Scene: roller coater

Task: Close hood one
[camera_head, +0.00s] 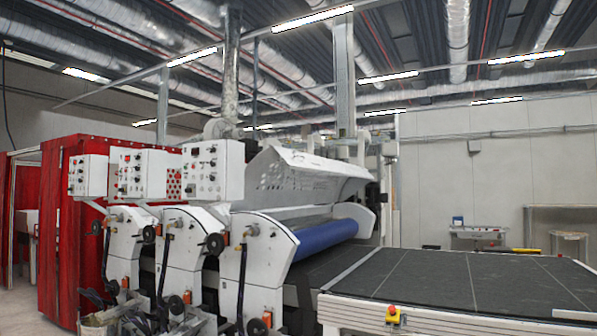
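A white hood (312,172) stands raised above the roller coater, right of the middle of the camera_head view. It is tilted up, with a row of holes along its left part. A long blue roller (325,235) lies exposed below it, with a clear gap between them. White curved side housings (268,250) with black handwheels stand at the left end of the roller. No label shows which hood is number one. The other hoods are largely hidden behind control boxes. Neither of my grippers is in view.
A dark-topped conveyor table (450,280) with a yellow and red emergency stop (393,314) fills the lower right. White control boxes (213,170) overhang the machine's left side. Red curtains (70,225) stand at far left. A workbench (478,233) stands by the back wall.

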